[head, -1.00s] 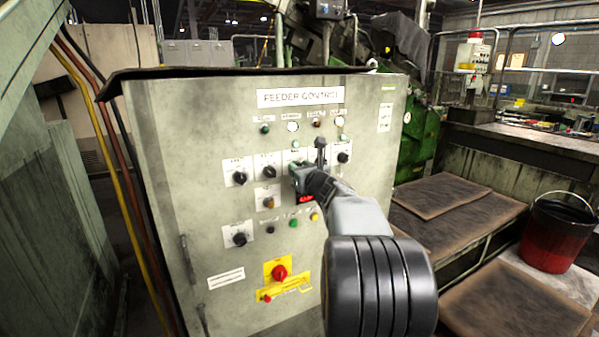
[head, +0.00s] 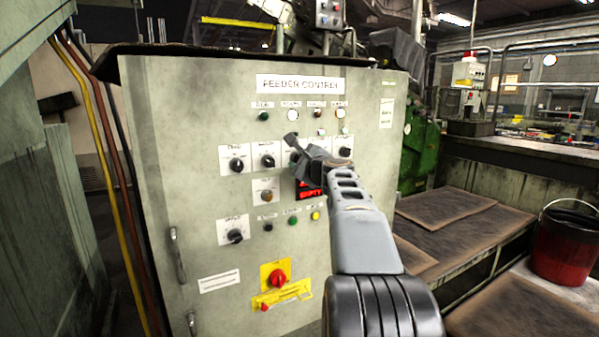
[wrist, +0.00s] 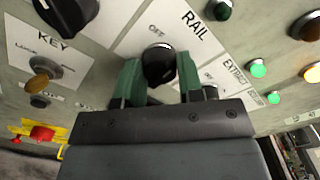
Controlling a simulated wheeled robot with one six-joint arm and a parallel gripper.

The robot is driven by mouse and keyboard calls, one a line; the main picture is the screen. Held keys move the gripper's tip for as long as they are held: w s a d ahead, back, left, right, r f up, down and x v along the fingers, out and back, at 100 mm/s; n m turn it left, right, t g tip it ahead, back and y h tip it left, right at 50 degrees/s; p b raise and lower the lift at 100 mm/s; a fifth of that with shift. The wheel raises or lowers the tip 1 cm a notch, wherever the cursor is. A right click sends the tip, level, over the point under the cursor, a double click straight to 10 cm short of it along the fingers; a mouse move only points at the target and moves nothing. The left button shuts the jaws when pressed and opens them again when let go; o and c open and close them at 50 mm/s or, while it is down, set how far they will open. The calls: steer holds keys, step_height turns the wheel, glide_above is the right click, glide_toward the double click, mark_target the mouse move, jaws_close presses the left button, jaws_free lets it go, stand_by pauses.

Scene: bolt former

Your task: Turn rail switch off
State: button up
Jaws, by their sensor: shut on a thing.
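The rail switch is a black rotary knob (wrist: 158,66) on a white plate (wrist: 172,32) marked RAIL, with OFF printed near the knob's upper left. My gripper (wrist: 160,76) has its green fingers on either side of this knob and is shut on it. The plate looks tilted in the wrist view. Where the knob's pointer aims is not clear. In the head view my gripper (head: 297,150) is at the upper middle of the grey feeder control panel (head: 170,130), tilted to the left, and it hides the rail knob.
Other black knobs (head: 237,165) (head: 345,152) sit close by. A key switch (head: 267,197), a red lit display (head: 311,190) and small buttons are below. A red knob on yellow (head: 278,279) is lower down. A red bucket (head: 565,245) stands at the right.

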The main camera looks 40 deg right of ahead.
steer(key=shift+n+b, duration=2.65)
steer(key=shift+n, duration=0.95)
steer(key=o, duration=0.9)
steer(key=shift+s, duration=0.1)
steer(key=s, duration=0.4)
steer(key=s+a+b, duration=0.1)
steer(key=s, duration=0.8)
steer(key=shift+s+a, duration=0.25)
steer(key=shift+a, duration=0.15)
